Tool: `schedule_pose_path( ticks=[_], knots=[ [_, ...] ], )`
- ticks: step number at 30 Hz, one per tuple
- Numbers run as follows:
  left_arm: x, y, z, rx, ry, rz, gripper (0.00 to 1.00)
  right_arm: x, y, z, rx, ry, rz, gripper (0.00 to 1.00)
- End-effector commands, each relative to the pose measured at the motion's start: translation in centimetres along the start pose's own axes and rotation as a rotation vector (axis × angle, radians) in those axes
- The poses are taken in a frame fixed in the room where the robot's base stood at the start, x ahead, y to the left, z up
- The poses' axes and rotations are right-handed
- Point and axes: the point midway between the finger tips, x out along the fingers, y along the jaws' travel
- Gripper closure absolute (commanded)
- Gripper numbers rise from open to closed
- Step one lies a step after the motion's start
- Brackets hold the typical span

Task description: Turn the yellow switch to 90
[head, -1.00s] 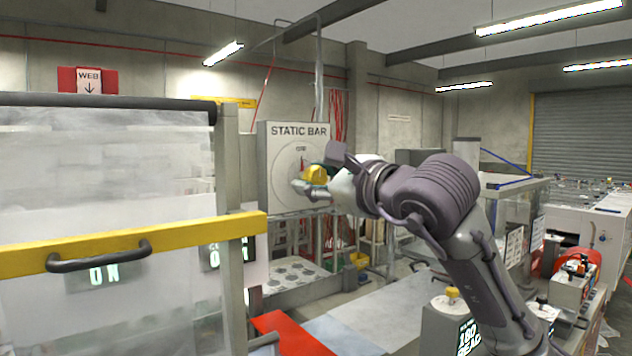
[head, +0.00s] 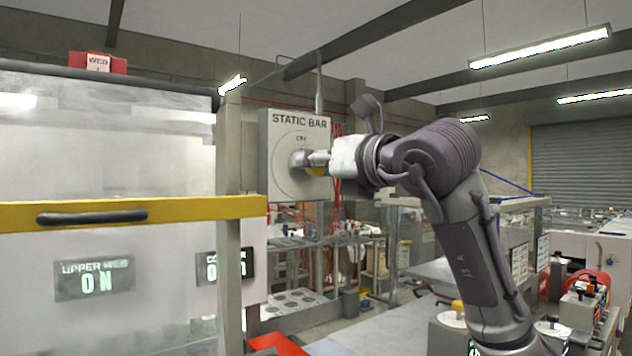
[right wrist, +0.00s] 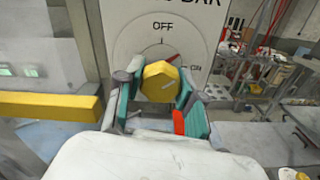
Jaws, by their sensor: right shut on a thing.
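The yellow switch (right wrist: 160,82) is a faceted knob on the grey STATIC BAR panel (head: 284,182). My right gripper (right wrist: 159,88) is shut on it, with one finger on each side of the knob in the right wrist view. In that view a red pointer mark (right wrist: 173,57) behind the knob lies between the OFF label at the top and the ON label at the right. In the head view my right gripper (head: 300,159) is against the panel's dial and hides most of the knob. My left gripper is not in view.
A clear guard with a yellow rail (head: 180,208) and a dark handle (head: 92,217) stands left of the panel. A grey post (head: 229,180) is close beside it. Shelving (head: 325,255) stands below and behind the panel. A bench (head: 370,328) lies at lower right.

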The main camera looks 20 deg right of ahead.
Motion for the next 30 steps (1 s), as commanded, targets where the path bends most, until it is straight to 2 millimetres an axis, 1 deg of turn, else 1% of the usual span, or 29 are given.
schedule_pose_path(
  ticks=[1, 3, 15, 21, 30],
  knots=[
    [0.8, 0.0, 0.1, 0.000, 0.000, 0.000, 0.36, 0.0, -0.1, -0.3, 0.044, -0.002, 0.001, 0.97],
    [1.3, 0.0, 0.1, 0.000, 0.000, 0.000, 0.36, -0.1, -0.1, -0.3, 0.110, -0.002, 0.000, 0.97],
    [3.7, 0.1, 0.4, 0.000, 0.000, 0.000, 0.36, 0.0, 0.0, -0.1, 0.458, -0.002, 0.000, 0.97],
    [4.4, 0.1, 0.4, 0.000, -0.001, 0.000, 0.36, 0.0, 0.0, -0.1, 0.579, -0.002, 0.000, 0.97],
    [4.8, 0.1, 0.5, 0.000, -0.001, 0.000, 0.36, 0.0, 0.0, 0.0, 0.671, -0.001, -0.001, 0.97]
  ],
)
